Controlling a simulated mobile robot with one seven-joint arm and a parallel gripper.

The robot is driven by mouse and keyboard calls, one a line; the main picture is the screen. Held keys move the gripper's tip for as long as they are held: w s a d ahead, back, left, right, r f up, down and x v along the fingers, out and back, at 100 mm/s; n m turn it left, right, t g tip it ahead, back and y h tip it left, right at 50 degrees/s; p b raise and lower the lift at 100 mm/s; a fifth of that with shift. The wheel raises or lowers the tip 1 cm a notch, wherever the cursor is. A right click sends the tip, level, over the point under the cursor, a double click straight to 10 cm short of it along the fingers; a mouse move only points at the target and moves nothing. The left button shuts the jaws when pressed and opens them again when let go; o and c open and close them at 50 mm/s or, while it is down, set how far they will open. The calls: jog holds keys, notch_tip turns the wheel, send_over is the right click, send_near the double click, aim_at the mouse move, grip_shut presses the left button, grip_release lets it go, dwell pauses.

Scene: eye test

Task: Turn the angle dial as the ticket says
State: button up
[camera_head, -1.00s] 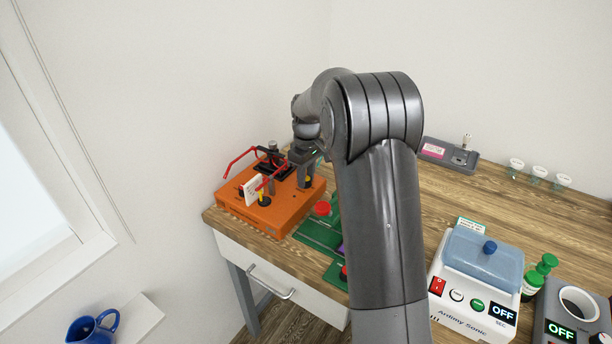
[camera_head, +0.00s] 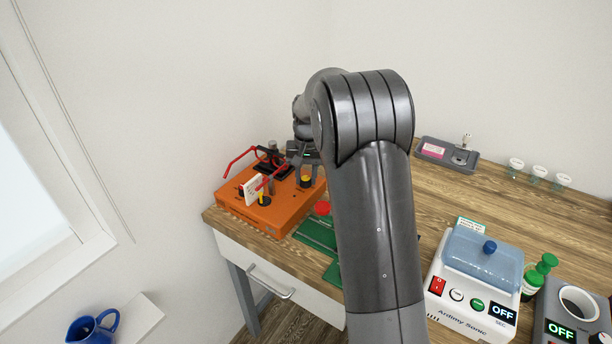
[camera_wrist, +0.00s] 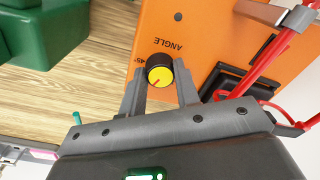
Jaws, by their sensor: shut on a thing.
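The orange device (camera_head: 232,206) stands at the left end of the wooden table. Its angle dial (camera_wrist: 159,74), black with a yellow face and a red line, lies between my gripper's fingers (camera_wrist: 160,82) in the wrist view. My gripper is shut on it. The red line points down and slightly left in that view. The label "ANGLE" and a "45°" mark show upside down beside the dial. In the head view the dial (camera_head: 306,181) shows below my gripper (camera_head: 303,170). A white card (camera_head: 252,189) stands at the device; its writing is too small to read.
Red bent rods (camera_head: 240,157) and a second yellow-topped knob (camera_head: 264,199) are on the device. Green parts (camera_head: 318,232) lie close beside it, partly behind my arm. A white box with a blue lid (camera_head: 482,265) stands right.

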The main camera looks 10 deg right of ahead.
aim_at(306, 179)
jog(key=m, duration=0.6)
jog(key=shift+a, duration=0.1)
jog(key=m, duration=0.7)
dwell(0.4)
jog(key=o, duration=1)
jog(key=r, duration=1)
jog(key=shift+s+r, duration=0.2)
jog(key=shift+r, duration=0.2)
